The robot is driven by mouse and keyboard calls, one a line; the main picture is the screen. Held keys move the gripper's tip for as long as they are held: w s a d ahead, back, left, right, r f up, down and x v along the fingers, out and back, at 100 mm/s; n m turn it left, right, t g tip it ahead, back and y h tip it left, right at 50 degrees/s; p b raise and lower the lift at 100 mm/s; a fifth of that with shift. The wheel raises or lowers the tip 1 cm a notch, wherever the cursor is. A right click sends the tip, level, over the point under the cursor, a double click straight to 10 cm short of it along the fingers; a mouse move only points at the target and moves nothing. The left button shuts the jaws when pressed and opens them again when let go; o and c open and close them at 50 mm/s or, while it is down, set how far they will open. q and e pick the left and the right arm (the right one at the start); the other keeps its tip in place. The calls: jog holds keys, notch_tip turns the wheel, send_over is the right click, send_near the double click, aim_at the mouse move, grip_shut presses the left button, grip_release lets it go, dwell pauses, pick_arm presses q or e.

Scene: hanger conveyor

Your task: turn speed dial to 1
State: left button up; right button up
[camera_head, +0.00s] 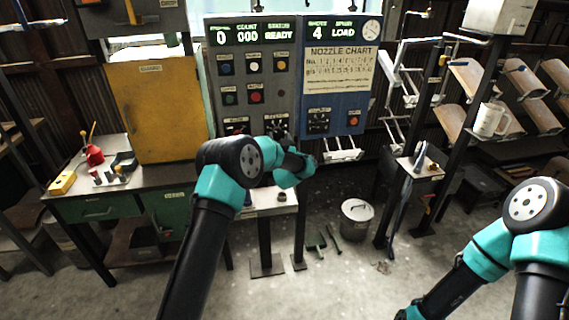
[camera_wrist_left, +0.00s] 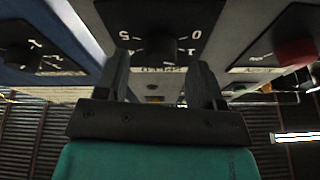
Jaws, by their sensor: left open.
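The speed dial (camera_wrist_left: 162,48) is a dark round knob on a black plate, with 5 and 0 printed near its sides. It appears upside down in the left wrist view, and its label also reads upside down. Its pointer direction is too dark to tell. My left gripper (camera_wrist_left: 162,72) is open, with its two fingers apart on either side of the knob in that view. I cannot tell whether they touch it. In the head view the speed dial (camera_head: 276,125) is low on the grey panel, and my left wrist is just below it. My right gripper is out of view.
The blue panel (camera_head: 340,90) beside the grey one carries another dial (camera_head: 318,122).

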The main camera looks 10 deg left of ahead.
pick_arm(q)
jog(key=v, duration=1.6)
jog(key=shift+a, duration=0.1)
jog(key=s+a+f+m+g+h, duration=0.15)
jog(key=s+f+g+h, duration=0.35)
jog(key=f, duration=0.5)
jog(key=s+a+f+m+g+h, duration=0.1)
jog(key=s+a+f+g+h, duration=0.15)
jog(key=s+f+h, duration=0.6)
jog(key=s+f+n+g, duration=0.1)
jog(key=s+f+g, duration=0.4)
jog(key=s, duration=0.7)
jog(key=s+f+g, duration=0.5)
jog(key=s+g, duration=0.1)
jog(key=s, duration=0.7)
jog(key=shift+f+n, duration=0.25)
jog(key=shift+n, duration=0.1)
jog(key=shift+d+y, duration=0.1)
jog(key=shift+y, duration=0.15)
